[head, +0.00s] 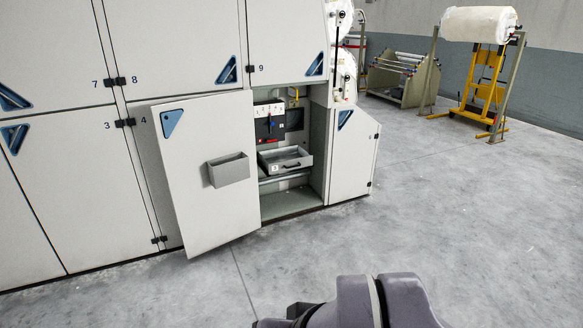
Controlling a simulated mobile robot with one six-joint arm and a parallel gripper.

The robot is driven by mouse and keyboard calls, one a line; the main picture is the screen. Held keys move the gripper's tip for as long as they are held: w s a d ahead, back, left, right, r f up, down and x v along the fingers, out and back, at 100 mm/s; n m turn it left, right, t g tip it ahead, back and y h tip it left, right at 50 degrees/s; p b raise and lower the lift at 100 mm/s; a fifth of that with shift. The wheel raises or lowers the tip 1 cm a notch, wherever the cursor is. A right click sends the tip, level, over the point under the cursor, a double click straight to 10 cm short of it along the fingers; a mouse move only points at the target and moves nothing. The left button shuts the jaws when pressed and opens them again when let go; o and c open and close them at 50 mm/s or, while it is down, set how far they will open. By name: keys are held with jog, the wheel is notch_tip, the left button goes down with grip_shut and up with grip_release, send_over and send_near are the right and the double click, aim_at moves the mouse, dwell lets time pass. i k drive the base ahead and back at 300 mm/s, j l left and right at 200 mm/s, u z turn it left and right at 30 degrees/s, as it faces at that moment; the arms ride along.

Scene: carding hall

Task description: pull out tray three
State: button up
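A grey tray (288,160) sits inside the open cabinet bay, below a panel of switches. Its inside shows from above and looks empty. A small pale label and a dark handle are on its front; the label is too small to read surely. A grey bar runs below the tray. The bay's door (201,204) stands open to the left, with a grey bin (228,170) fixed on its inner face. Only purple-grey parts of my arm show at the bottom edge. My gripper is not in view, and nothing of mine touches the tray.
The switch panel (270,122) has red and blue parts. A slanted white panel (352,157) bounds the bay on the right. Closed numbered doors fill the left. A roll stand (403,80) and a yellow lifter (483,85) stand behind. The floor (450,215) is clear in front and right.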

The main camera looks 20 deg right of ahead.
aim_at(286, 158)
jog(key=i+l, duration=0.2)
jog(key=i, duration=0.3)
jog(key=i+l, duration=0.25)
jog(key=i, duration=0.25)
jog(key=i+l, duration=0.2)
jog(key=i, duration=0.3)
jog(key=i+l+z, duration=0.1)
jog(key=i+l, duration=0.15)
jog(key=i, duration=0.25)
jog(key=i+l, duration=0.15)
jog(key=i, duration=0.35)
jog(key=i+l, duration=0.2)
jog(key=i, duration=0.3)
jog(key=i+l, duration=0.15)
jog(key=i, duration=0.35)
jog(key=i+l, duration=0.2)
jog(key=i, duration=0.75)
